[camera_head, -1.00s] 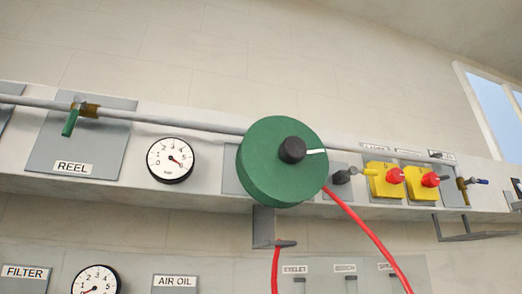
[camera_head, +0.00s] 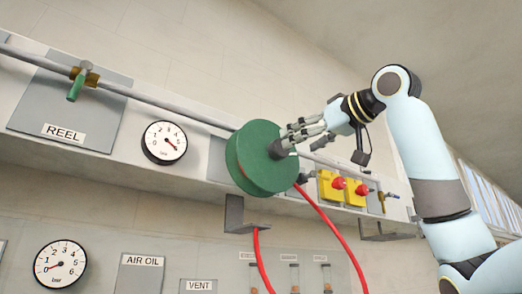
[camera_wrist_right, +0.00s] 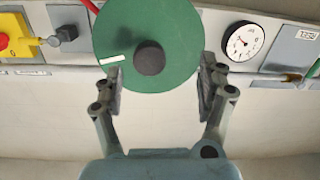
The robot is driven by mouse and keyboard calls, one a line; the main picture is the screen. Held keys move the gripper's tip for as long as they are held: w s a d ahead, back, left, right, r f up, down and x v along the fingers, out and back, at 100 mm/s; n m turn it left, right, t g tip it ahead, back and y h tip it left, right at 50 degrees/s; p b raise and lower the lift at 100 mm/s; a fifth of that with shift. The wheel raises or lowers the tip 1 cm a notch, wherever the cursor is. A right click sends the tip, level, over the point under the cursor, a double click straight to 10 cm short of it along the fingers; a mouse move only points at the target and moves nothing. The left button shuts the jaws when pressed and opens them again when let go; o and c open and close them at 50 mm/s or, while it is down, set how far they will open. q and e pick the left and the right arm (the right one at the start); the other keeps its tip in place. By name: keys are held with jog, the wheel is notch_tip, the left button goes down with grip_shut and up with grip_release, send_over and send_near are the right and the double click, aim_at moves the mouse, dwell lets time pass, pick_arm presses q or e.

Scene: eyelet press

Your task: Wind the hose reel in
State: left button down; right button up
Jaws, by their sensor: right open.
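The green hose reel (camera_head: 258,172) is a round drum mounted on the wall rail, with a dark round hub knob (camera_head: 276,150) on its face. A red hose (camera_head: 335,228) hangs from it. My right gripper (camera_head: 291,138) is at the reel's face beside the knob in the head view. In the right wrist view, the reel (camera_wrist_right: 170,65) fills the upper middle, with a white mark on its face. The dark knob (camera_wrist_right: 149,59) lies between the lines of my open right gripper fingers (camera_wrist_right: 161,88), with nothing held. My left gripper is not in view.
A REEL panel with a green-handled valve (camera_head: 77,85) and a gauge (camera_head: 164,142) are left of the reel. Yellow boxes with red knobs (camera_head: 337,184) are to its right. A grey bracket (camera_head: 240,215) juts out below.

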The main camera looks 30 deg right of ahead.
aim_at(281, 158)
jog(key=shift+t, duration=0.4)
jog(key=w+p, duration=0.1)
jog(key=w, duration=0.2)
jog(key=w+r+p, duration=0.1)
jog(key=w+p, duration=0.1)
jog(key=w, duration=0.1)
jog(key=w+r+p, duration=0.1)
jog(key=w, duration=0.2)
jog(key=shift+d+p, duration=0.3)
jog(key=shift+p, duration=0.05)
jog(key=shift+w+a, duration=0.15)
jog(key=shift+w, duration=0.25)
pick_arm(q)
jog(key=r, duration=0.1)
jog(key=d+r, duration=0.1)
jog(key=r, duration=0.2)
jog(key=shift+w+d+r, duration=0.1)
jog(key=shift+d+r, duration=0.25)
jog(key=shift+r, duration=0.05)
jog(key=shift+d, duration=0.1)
